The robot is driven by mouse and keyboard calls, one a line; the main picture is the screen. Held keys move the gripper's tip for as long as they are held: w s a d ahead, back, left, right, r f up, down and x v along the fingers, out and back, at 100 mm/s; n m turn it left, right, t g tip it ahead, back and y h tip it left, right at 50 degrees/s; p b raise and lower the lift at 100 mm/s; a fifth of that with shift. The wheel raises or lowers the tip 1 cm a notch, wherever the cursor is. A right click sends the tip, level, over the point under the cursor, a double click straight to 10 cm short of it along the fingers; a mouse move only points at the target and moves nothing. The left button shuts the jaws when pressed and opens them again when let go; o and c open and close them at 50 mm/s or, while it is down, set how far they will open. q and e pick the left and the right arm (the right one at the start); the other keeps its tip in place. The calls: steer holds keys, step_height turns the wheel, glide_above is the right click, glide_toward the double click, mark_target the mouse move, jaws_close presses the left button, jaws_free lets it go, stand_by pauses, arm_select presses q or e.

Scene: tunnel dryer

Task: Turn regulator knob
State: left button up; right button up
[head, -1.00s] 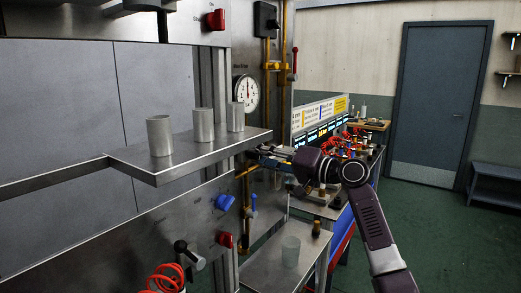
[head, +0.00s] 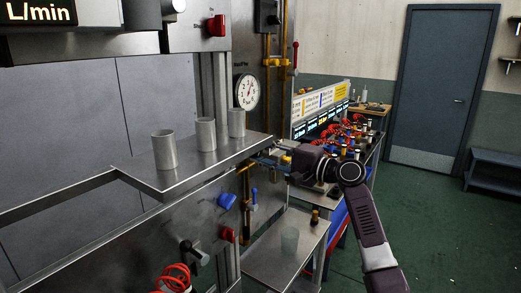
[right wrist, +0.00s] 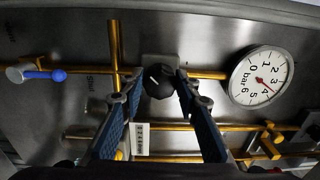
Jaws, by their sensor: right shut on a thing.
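The regulator knob (right wrist: 158,82) is black with a white mark, at the top middle of the right wrist view. My right gripper (right wrist: 157,90) has its two blue-padded fingers on either side of it, shut on the knob. The knob sits on a brass pipe by a round bar gauge (right wrist: 262,77) with a red needle. The knob is hidden there. My left gripper is not in view.
A metal shelf (head: 190,182) with three grey cups stands left of my gripper. A blue-handled valve (right wrist: 45,74) sits left of the knob. Below the shelf are a blue knob (head: 227,200), a red knob (head: 228,234) and a side table (head: 270,262). Green floor is free at right.

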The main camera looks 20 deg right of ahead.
steer(key=shift+d+r, duration=0.1)
stand_by(0.3)
steer(key=o, duration=1.2)
steer(key=shift+c, duration=0.2)
steer(key=v, duration=1.2)
